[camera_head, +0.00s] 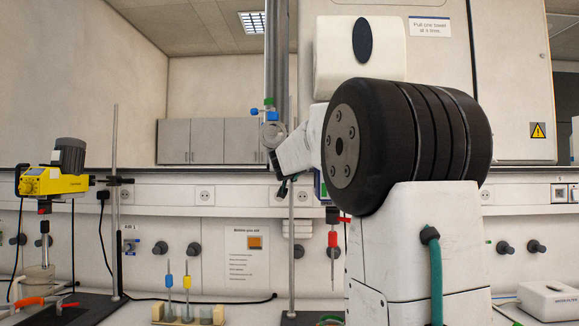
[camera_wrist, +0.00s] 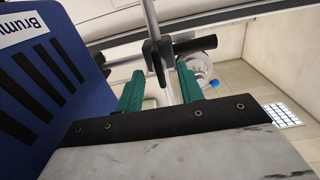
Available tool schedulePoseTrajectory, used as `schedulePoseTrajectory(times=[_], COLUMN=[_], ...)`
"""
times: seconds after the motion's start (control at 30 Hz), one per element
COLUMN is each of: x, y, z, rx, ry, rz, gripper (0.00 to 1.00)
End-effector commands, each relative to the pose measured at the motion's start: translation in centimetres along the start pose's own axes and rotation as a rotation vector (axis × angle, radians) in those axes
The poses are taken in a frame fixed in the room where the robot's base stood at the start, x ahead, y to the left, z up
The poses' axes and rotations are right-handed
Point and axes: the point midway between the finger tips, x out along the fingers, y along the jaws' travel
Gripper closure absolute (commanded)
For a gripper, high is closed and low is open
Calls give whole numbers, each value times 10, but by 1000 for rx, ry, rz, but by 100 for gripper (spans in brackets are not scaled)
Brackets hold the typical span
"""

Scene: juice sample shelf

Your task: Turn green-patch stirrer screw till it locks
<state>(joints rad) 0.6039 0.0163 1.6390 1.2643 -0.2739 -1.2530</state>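The blue stirrer body (camera_wrist: 45,70), with a white label reading "Brum…", fills the left of the wrist view. A black clamp (camera_wrist: 158,52) sits on the metal stand rod (camera_wrist: 151,18), which also shows in the head view (camera_head: 291,230). My gripper (camera_wrist: 158,88) has its green fingers apart, one each side of the clamp's near end. I cannot tell whether they touch it. No green patch is clearly visible, and the screw is hard to make out.
A yellow stirrer (camera_head: 55,181) on its own stand is at the left. A rack (camera_head: 188,315) with blue and yellow stirring tools stands on the bench. A vertical pipe with a green knob (camera_head: 268,101) and blue knob (camera_head: 254,112) rises behind my gripper. A white box (camera_head: 548,300) sits right.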

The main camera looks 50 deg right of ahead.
Motion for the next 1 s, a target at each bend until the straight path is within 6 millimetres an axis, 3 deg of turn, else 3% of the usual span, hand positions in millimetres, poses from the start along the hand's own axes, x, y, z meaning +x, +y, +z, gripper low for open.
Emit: schedulePoseTrajectory(times=[0.37, 0.5, 0.53, 1.0], x=[10, 10, 10, 9], y=[0, 0, 0, 0], z=[0, 0, 0, 0], rx=[0, 0, 0, 77], ry=[0, 0, 0, 0], rz=[-1, -1, -1, -1], gripper=[63, 96, 100, 100])
